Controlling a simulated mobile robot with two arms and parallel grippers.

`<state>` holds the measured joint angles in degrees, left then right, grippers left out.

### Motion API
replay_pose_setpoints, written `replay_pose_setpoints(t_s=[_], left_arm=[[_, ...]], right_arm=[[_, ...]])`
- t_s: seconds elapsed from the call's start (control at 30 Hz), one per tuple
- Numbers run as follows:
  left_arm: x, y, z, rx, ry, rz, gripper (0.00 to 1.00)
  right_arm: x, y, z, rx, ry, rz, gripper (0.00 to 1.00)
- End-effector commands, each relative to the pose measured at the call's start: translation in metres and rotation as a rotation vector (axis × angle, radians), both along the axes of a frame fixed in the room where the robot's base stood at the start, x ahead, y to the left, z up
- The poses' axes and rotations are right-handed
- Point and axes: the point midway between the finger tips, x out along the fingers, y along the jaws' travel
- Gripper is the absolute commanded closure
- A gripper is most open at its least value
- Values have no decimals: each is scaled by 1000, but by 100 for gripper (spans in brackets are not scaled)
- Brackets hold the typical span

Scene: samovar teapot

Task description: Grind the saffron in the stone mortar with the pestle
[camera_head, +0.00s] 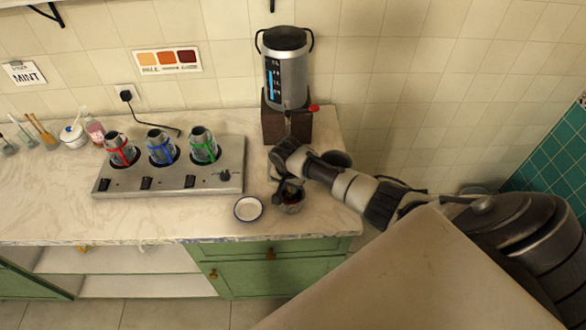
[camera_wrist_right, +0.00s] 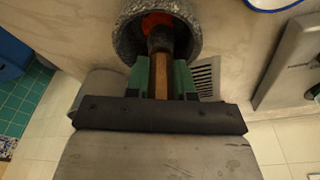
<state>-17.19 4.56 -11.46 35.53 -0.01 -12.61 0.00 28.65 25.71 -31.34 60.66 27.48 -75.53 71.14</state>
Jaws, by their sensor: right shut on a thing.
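The grey stone mortar (camera_wrist_right: 193,35) stands on the counter near its right front end; in the head view the mortar (camera_head: 294,207) is partly covered by my right gripper (camera_head: 287,188). Red-orange saffron (camera_wrist_right: 156,20) shows inside the bowl in the wrist view. My right gripper (camera_wrist_right: 162,72) is shut on the wooden handle of the pestle (camera_wrist_right: 162,80). The pestle's dark head reaches into the mortar over the saffron; whether it touches the bottom is hidden. My left gripper is not in view.
A small white saucer (camera_head: 248,208) lies just left of the mortar. A metal burner stand (camera_head: 170,180) with several teapots or glasses stands further left. The samovar (camera_head: 286,75) stands behind on a dark base (camera_head: 272,128). The counter's front edge is close to the mortar.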

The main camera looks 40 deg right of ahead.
Motion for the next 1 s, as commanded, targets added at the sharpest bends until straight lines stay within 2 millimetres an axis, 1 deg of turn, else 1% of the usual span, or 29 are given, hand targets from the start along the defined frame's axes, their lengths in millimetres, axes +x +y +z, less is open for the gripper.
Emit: replay_pose_setpoints(t_s=[0.3, 0.4, 0.53, 0.83, 1.0], left_arm=[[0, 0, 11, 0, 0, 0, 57], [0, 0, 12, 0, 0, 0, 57], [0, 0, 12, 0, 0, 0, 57], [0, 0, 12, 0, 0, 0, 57], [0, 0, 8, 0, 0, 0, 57]], right_arm=[[-9, 14, 3, 4, 0, 1, 100], [-11, 17, 3, 2, 0, 1, 100], [-12, 14, 1, 1, 0, 0, 100], [-19, 0, 0, 2, -1, 0, 100], [-15, -1, -2, 1, 0, -1, 100]])
